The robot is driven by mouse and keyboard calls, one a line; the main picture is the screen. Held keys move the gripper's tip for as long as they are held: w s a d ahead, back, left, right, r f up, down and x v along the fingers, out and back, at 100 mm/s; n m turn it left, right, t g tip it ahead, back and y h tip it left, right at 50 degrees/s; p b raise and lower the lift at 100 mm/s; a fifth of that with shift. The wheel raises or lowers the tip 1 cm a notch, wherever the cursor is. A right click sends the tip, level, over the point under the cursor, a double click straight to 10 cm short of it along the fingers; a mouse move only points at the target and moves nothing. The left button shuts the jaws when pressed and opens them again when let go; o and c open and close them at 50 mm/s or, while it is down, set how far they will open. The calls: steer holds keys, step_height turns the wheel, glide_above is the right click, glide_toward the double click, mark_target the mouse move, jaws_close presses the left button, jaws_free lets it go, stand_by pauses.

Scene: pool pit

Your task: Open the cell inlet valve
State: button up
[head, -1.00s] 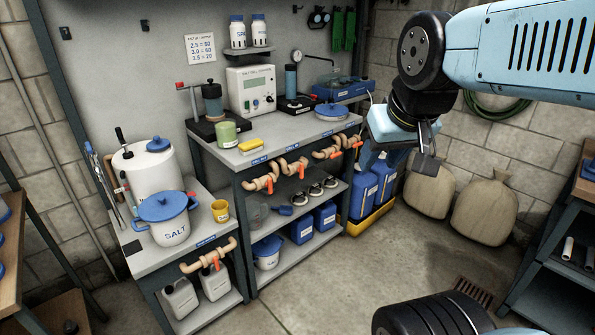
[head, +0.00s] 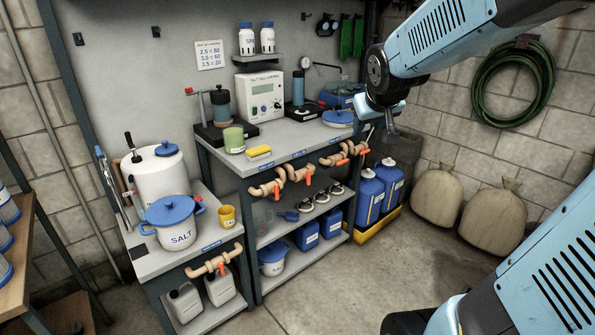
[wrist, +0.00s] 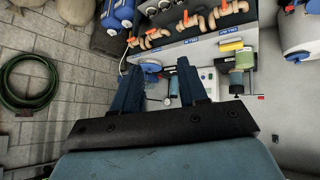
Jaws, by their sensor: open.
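Several tan pipe valves with orange handles run along the front of the middle bench. They include a left one (head: 268,190), a middle one (head: 300,176) and a pair at the right (head: 340,155). Another valve (head: 212,264) is on the lower left bench. Small blue labels sit above them; I cannot surely read which one is the cell inlet. My gripper (head: 390,126) is beyond the bench's right end, above the blue canisters, apart from the valves. In the wrist view my gripper (wrist: 158,84) is open and empty, with the valves (wrist: 185,28) past its fingertips.
Sacks (head: 437,195) lean on the wall. The floor (head: 340,285) in front is clear.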

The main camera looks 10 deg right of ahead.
mark_target(310, 177)
steer(key=w+d+f+n+t+y, duration=0.2)
steer(key=w+f, duration=0.6)
steer(key=w, duration=0.5)
steer(key=w+d+f+n+t+y, duration=0.1)
steer(key=w+d+f+n+t, duration=0.1)
steer(key=w+f, duration=0.9)
steer(key=w+f+n+t+y, duration=0.1)
steer(key=w+f+t+y, duration=0.2)
steer(key=f, duration=0.7)
steer(key=w+f+y, duration=0.2)
steer(key=f+y, duration=0.3)
steer(key=f, duration=0.6)
steer(key=x, duration=1.4)
steer(key=shift+a+r, duration=0.2)
steer(key=shift+w, duration=0.1)
steer(key=shift+c, duration=0.4)
jaws_close()
